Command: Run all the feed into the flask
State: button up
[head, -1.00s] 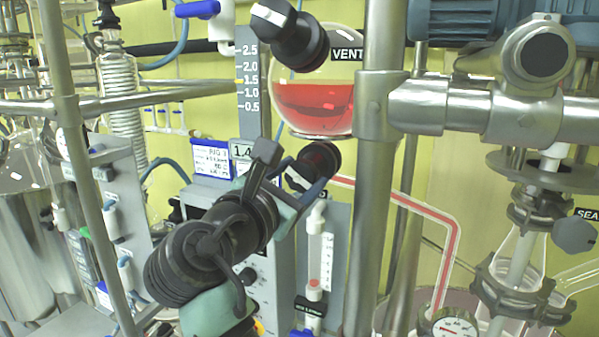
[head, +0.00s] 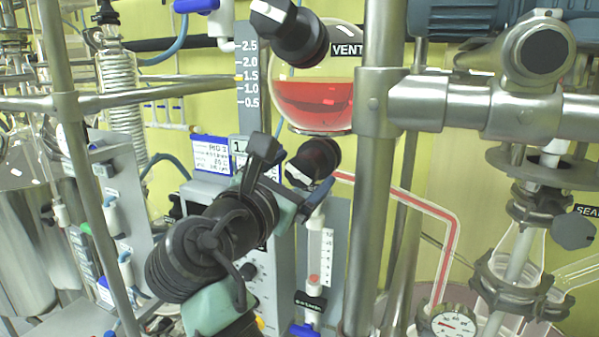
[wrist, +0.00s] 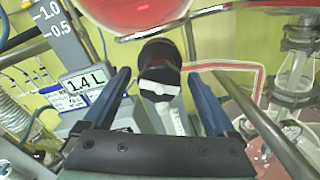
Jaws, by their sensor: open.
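The round glass feed vessel (head: 312,112) holds red liquid to a bit under half. A black valve knob with a white band (head: 318,156) sits below it and also shows in the wrist view (wrist: 160,62). A glass tube (head: 410,198) with red in it runs right and down from the valve. The black vent knob (head: 290,32) is at the vessel's top. My gripper (wrist: 160,78) is open, its blue fingers apart on either side of the valve knob, touching it or not I cannot tell. The flask's contents are hidden.
A display (wrist: 87,82) reads 1.4 L. A level scale (head: 248,80) stands left of the vessel. A steel post (head: 372,170) rises close right of the valve, with clamps and a crossbar (head: 470,107). A dial gauge (head: 453,325) and clamped glassware (head: 515,285) are at lower right.

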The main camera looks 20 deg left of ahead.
jog(key=s+b, duration=0.6)
jog(key=s, duration=0.7)
jog(key=shift+a, duration=0.2)
